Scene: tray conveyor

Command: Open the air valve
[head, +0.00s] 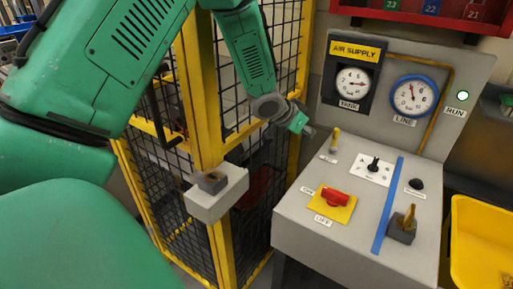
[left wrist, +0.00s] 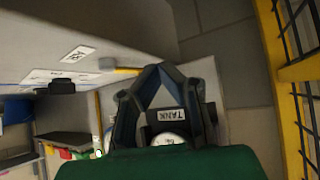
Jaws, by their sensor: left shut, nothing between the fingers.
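The grey console carries an AIR SUPPLY sign (head: 355,50) above a TANK gauge (head: 352,82) and a blue-rimmed LINE gauge (head: 413,96). On its top are a red handle (head: 335,197) on a yellow plate with ON and OFF labels, and a small yellow-tipped lever (head: 335,139). Which control is the air valve I cannot tell from the labels. My left gripper (head: 307,129) is shut and empty, just left of the yellow-tipped lever and apart from it. In the left wrist view its fingers (left wrist: 163,72) show beside this lever (left wrist: 126,71). My right gripper is out of view.
The console also has a black knob (head: 374,164), a blue strip (head: 388,205), a black button (head: 416,184), a yellow-handled grey block (head: 402,231) and a lit green RUN lamp (head: 462,96). A yellow-framed mesh fence (head: 205,90) stands left; a yellow bin (head: 480,240) stands right.

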